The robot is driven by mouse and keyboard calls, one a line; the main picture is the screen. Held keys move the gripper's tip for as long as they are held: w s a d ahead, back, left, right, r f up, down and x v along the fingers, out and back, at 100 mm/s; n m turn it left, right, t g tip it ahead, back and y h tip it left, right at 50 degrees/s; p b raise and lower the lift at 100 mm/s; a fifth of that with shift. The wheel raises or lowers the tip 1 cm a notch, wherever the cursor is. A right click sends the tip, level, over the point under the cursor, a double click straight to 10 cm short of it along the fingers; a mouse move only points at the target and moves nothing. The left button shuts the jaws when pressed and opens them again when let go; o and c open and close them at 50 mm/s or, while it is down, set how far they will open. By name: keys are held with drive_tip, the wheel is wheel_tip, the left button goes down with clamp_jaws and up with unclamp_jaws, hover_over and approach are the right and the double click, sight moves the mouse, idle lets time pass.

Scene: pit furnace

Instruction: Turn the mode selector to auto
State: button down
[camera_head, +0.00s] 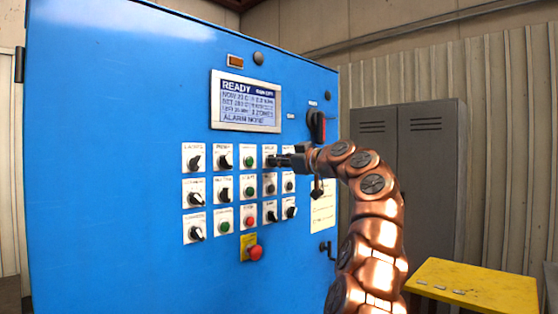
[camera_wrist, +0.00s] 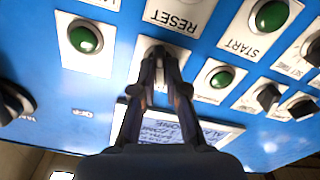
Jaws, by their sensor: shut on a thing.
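The blue control cabinet (camera_head: 120,120) carries a grid of white plates with knobs and buttons. My gripper (camera_head: 283,160) reaches the top row of the grid from the right. In the wrist view my gripper (camera_wrist: 161,62) is shut on a dark selector knob (camera_wrist: 160,50) on a white plate. The fingers cover most of the knob, so its pointing direction and its label cannot be read. The display (camera_head: 246,101) above the grid shows READY and ALARM NONE.
Green buttons (camera_wrist: 85,38) and (camera_wrist: 220,77) flank the held knob closely. A red emergency button (camera_head: 255,252) sits below the grid. A rotary handle (camera_head: 316,125) is at the cabinet's right. A yellow table (camera_head: 480,285) and grey lockers (camera_head: 425,150) stand to the right.

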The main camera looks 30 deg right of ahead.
drive_tip(key=shift+d+m+p, duration=0.1)
drive_tip(key=shift+m+p, duration=2.15)
drive_tip(key=shift+m, duration=2.75)
drive_tip(key=c, duration=1.2)
unclamp_jaws()
drive_tip(key=v, duration=1.2)
